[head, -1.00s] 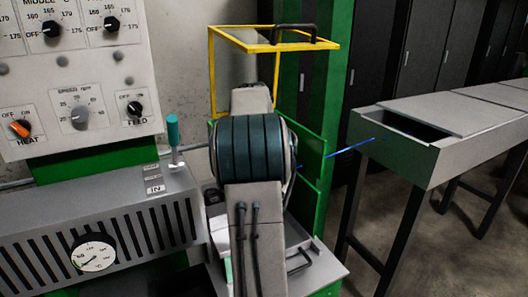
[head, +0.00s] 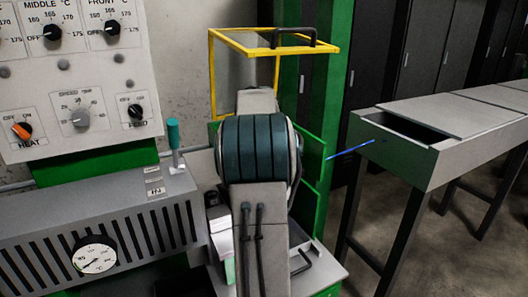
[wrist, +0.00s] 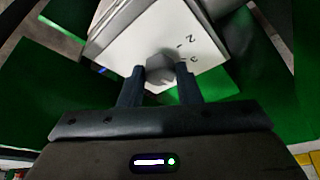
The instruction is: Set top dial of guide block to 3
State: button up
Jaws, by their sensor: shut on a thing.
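In the wrist view, a grey dial (wrist: 160,67) stands on the white face of the guide block (wrist: 120,48). The marks 2 and 3 show on this face to the right of the dial. My gripper (wrist: 160,84) is shut on the dial, with one dark finger on each side of it. The dial's pointer and the mark it faces cannot be made out. In the head view, my arm hides the gripper, the dial and most of the block.
The blue cable (head: 350,151) runs to a long grey trough (head: 400,150) at the right. A yellow frame (head: 275,51) rises behind my arm. A control panel (head: 70,95) and a slotted grey housing (head: 95,225) stand at the left, with a teal-handled lever (head: 173,133).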

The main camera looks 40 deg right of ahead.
jog(key=n+t+y+p, duration=0.1)
jog(key=n, duration=0.3)
jog(key=shift+s+d+r, duration=0.1)
jog(key=shift+d, duration=0.05)
jog(key=shift+d+n+t+y+p, duration=0.1)
jog(key=shift+n+t+y+p, duration=0.2)
jog(key=shift+n+y+p, duration=0.8)
jog(key=shift+n+h+b, duration=0.4)
jog(key=shift+n+b, duration=0.05)
jog(key=shift+n, duration=0.15)
jog(key=o, duration=1)
jog(key=shift+c, duration=0.2)
jog(key=v, duration=0.7)
jog(key=shift+r, duration=0.2)
jog(key=shift+s, duration=0.15)
